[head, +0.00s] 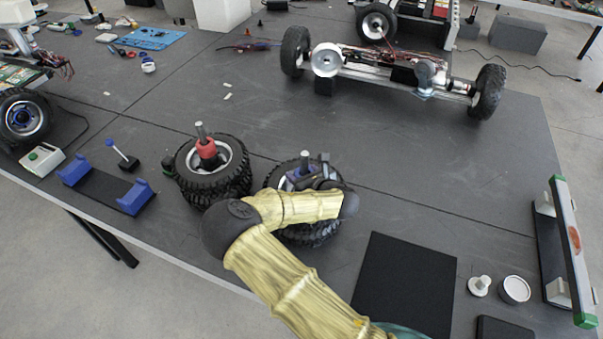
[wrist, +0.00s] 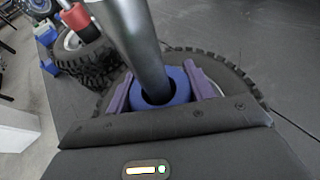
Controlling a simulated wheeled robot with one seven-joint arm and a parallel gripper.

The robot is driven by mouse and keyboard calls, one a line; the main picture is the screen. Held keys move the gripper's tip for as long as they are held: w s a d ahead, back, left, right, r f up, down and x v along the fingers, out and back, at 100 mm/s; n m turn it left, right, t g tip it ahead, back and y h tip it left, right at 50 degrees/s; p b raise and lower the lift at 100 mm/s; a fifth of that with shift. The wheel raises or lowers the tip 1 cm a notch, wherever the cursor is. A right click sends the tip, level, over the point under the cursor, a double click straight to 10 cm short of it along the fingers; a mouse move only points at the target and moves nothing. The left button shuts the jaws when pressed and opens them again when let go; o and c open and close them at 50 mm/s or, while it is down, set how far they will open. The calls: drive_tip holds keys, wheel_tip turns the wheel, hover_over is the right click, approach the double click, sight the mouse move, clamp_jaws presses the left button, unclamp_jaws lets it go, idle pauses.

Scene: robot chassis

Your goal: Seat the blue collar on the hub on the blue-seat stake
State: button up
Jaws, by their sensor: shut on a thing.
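The blue collar (wrist: 181,80) is a thick ring around the lower part of a grey metal stake (wrist: 135,40) in the wrist view. My gripper (wrist: 160,90) is shut on it, with a purple finger on each side. The stake also shows in the head view (head: 304,160), rising from the hub of a black knobby wheel (head: 318,232) that lies flat. My gripper (head: 307,182) and arm cover much of that wheel and its hub. I cannot tell whether the collar touches the hub.
To the left, another flat wheel (head: 212,190) has a red collar (head: 206,148) around its stake. Further left are a blue-ended cradle (head: 105,190) and a small blue-knobbed lever (head: 122,153). The wheeled chassis (head: 400,72) stands at the back. The table middle is clear.

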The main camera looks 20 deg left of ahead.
drive_tip(key=shift+s+f, duration=0.1)
drive_tip(key=shift+f, duration=0.2)
drive_tip(key=o, duration=1.1)
drive_tip(key=b+v, duration=0.1)
drive_tip(key=v, duration=1.6)
drive_tip(key=shift+d+r, duration=0.15)
drive_tip(key=shift+d, duration=0.05)
